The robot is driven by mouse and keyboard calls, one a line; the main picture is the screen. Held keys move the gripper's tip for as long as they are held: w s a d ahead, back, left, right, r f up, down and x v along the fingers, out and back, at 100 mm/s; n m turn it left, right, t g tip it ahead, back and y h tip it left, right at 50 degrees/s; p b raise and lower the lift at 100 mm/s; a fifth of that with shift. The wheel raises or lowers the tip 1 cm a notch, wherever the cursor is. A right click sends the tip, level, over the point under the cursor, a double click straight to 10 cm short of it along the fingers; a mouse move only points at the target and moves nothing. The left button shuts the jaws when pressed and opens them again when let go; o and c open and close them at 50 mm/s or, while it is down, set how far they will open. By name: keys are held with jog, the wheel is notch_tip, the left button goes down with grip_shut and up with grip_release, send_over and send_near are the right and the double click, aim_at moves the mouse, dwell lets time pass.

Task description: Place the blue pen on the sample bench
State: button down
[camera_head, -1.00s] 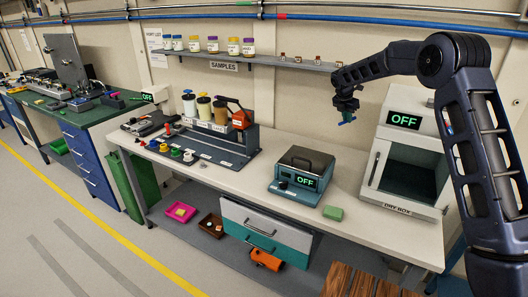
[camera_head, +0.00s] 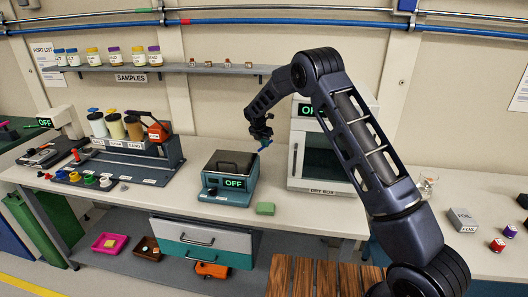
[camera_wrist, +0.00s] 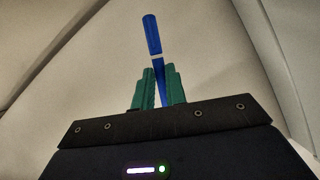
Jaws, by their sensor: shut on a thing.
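My gripper (camera_head: 261,141) is shut on the blue pen (camera_head: 265,145), and holds it in the air above the bench, near the grey-teal box with the OFF display. In the wrist view the blue pen (camera_wrist: 152,38) stands up between the green fingertips (camera_wrist: 158,88), its far part sticking out beyond them. The sample bench (camera_head: 330,219) is the long pale worktop below, with bare surface in front of the dry box.
The OFF box (camera_head: 226,178), a green block (camera_head: 265,208) and the dry box (camera_head: 320,150) stand on the bench. A rack with several cups (camera_head: 115,127) is at left. A shelf (camera_head: 180,68) with jars runs above.

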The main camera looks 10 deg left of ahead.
aim_at(264, 148)
jog(key=shift+f, duration=2.35)
jog(key=shift+f, duration=0.1)
jog(key=c, duration=1.4)
grip_release()
jog(key=shift+c, duration=0.2)
jog(key=v, duration=1.2)
jog(key=shift+s, duration=0.1)
